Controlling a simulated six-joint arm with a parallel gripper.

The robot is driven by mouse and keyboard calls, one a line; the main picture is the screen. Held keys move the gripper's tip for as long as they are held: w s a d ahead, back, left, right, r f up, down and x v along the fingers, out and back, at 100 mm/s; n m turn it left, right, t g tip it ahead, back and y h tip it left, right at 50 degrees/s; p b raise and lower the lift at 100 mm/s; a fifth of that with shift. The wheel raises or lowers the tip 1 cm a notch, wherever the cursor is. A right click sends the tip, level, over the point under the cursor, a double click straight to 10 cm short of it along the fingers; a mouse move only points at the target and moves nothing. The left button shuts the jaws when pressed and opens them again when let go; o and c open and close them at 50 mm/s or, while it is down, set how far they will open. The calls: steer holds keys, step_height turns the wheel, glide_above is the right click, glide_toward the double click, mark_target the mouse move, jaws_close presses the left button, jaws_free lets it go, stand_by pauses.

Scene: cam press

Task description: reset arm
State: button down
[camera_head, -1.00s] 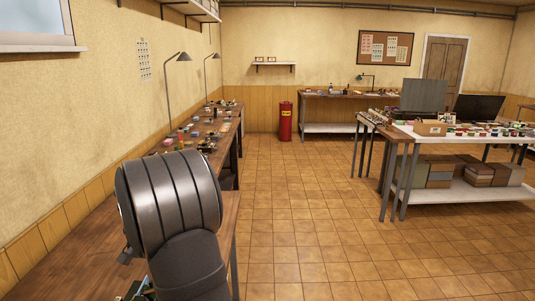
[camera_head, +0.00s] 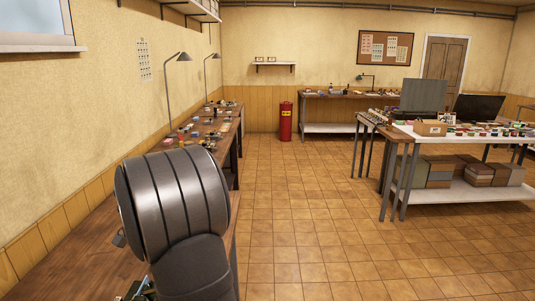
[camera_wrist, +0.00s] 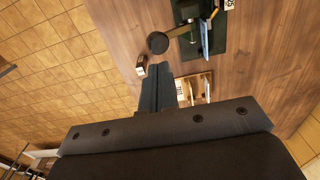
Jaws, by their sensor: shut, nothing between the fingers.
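My gripper (camera_wrist: 159,85) shows in the wrist view with its two dark fingers together and nothing between them. It is over the wooden bench (camera_wrist: 255,65). Beyond the fingertips is a press-like device (camera_wrist: 192,32) with a dark round knob (camera_wrist: 158,43) on an arm, standing on a black mat (camera_wrist: 217,40). My fingers look apart from it. In the head view my dark arm link covers much of the near bench (camera_head: 75,255), and my gripper is hidden there.
In the wrist view a small wooden tray (camera_wrist: 207,83) lies right of my fingers, partly hidden. A small pale-and-dark object (camera_wrist: 141,66) sits by the bench edge. In the head view a cluttered side bench (camera_head: 215,125) stands ahead, and the tiled floor (camera_head: 300,220) is clear.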

steer(key=shift+f, duration=0.1)
steer(key=shift+f, duration=3)
steer(key=c, duration=1.7)
jaws_free()
steer(key=shift+r, duration=0.3)
steer(key=o, duration=1.7)
step_height(320, 180, up, 16)
steer(key=s+d+t+y, duration=0.1)
steer(key=d+t+y, duration=0.1)
steer(key=y, duration=0.2)
steer(key=shift+s+r, duration=0.2)
steer(key=x, duration=0.9)
steer(key=shift+w+f, duration=0.2)
steer(key=shift+f, duration=0.1)
steer(key=v, duration=1)
steer(key=shift+s+a, duration=0.1)
